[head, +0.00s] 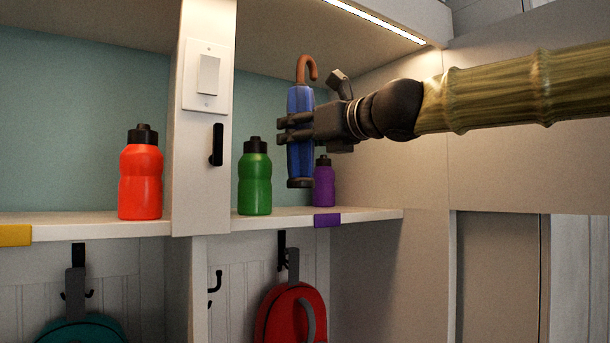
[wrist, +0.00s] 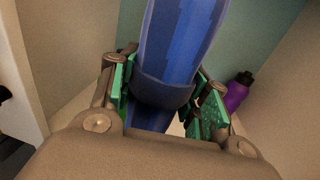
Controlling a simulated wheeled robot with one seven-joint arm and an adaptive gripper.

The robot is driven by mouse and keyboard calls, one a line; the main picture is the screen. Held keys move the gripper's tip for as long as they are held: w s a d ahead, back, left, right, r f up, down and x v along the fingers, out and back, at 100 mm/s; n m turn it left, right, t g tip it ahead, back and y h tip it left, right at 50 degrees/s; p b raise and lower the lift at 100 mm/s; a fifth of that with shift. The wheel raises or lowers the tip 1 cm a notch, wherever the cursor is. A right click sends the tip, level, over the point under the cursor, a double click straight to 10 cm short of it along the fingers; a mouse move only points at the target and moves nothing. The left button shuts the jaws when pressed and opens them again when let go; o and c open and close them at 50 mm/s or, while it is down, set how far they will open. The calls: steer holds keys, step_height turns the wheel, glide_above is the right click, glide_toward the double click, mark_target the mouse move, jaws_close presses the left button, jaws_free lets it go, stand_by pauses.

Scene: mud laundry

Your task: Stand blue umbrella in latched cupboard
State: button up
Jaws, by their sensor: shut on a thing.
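The blue umbrella (head: 301,130) has a brown hooked handle at its top and a dark tip at its bottom. It hangs upright in the head view. My gripper (head: 297,129) is shut on it around the middle, in front of the shelf cubby and above the shelf edge. In the wrist view, the umbrella (wrist: 180,50) passes between the green-padded fingers of my gripper (wrist: 165,105). No latched cupboard can be made out for certain. A recess with a dark panel (head: 497,280) shows at the lower right.
A shelf (head: 360,215) holds an orange bottle (head: 141,180), a green bottle (head: 254,184) and a purple bottle (head: 324,185), which also shows in the wrist view (wrist: 236,93). A post (head: 203,135) with a switch divides the cubbies. A red bag (head: 285,318) and a teal bag (head: 82,331) hang below.

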steer(key=w+f, duration=0.2)
steer(key=w, duration=0.4)
steer(key=w+d+f, duration=0.1)
steer(key=w+f, duration=0.2)
steer(key=w, duration=0.3)
steer(key=shift+w+d+p, duration=0.3)
steer(key=shift+w+p, duration=0.1)
steer(key=o, duration=1.2)
steer(key=shift+w+f, duration=0.1)
steer(key=shift+r, duration=0.2)
steer(key=shift+v, duration=6)
